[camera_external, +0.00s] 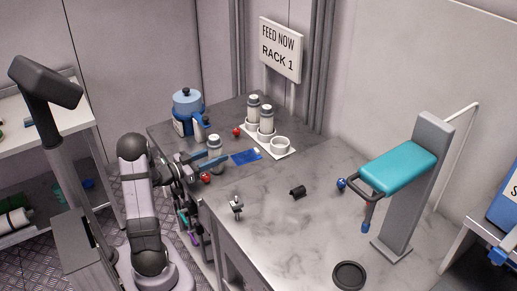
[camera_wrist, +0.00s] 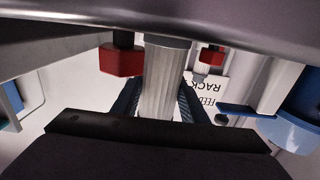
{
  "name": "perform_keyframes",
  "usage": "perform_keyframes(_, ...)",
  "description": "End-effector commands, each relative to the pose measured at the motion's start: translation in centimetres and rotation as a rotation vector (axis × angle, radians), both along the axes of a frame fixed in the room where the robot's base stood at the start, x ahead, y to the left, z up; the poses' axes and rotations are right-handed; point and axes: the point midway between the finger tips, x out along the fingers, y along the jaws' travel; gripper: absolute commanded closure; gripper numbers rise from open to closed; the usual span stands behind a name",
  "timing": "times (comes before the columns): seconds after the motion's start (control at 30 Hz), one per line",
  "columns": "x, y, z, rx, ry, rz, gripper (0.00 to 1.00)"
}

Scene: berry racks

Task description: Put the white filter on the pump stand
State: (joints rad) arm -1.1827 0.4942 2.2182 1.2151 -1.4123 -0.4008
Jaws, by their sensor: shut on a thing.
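My gripper (camera_external: 212,161) is at the left edge of the grey marble table, with its blue fingers closed around a white ribbed cylinder with a grey top, the white filter (camera_external: 215,145). In the wrist view the filter (camera_wrist: 161,85) stands between the two fingers (camera_wrist: 160,105). It looks upright; I cannot tell whether its foot touches the table. A white base with round cups (camera_external: 290,153), which looks like the pump stand, lies below the sign. Two similar cylinders (camera_external: 253,105) stand in its cups, and the front right cup (camera_external: 280,144) is empty.
A blue jug (camera_external: 187,108) stands behind the filter. Red knobs (camera_external: 236,132) and a blue card (camera_external: 246,157) lie between filter and base. A black clip (camera_external: 297,191), a small grey fitting (camera_external: 236,205), a black ring (camera_external: 349,276) and a teal-padded stand (camera_external: 400,170) are further right.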

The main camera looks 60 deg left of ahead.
Motion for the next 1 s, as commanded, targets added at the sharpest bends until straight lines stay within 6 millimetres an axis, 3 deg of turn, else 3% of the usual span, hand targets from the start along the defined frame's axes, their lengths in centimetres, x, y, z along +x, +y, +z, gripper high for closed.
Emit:
perform_keyframes(0.5,0.0,0.0,8.0,0.005,-0.002,0.000,0.88)
perform_keyframes(1.0,0.0,0.0,10.4,0.000,-0.001,0.000,0.88)
